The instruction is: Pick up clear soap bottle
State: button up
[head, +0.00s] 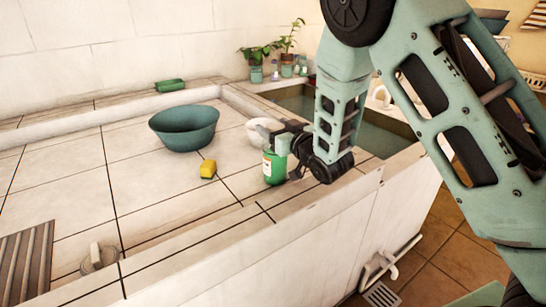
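A small bottle with green contents and a pale label (274,168) stands upright on the tiled counter, near its front edge. It is the nearest match to the clear soap bottle; whether its wall is clear is too small to tell. My gripper (280,143) reaches in from the right at the bottle's upper part, overlapping its top and right side. The dark fingers are small and partly hidden, so I cannot tell whether they touch or close on the bottle.
A white rounded item (260,130) is just behind the gripper. A green dish (170,85), potted plants (256,74) and small bottles (301,70) are farther back. A water-filled basin (372,136) lies right.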

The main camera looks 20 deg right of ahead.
grip_shut()
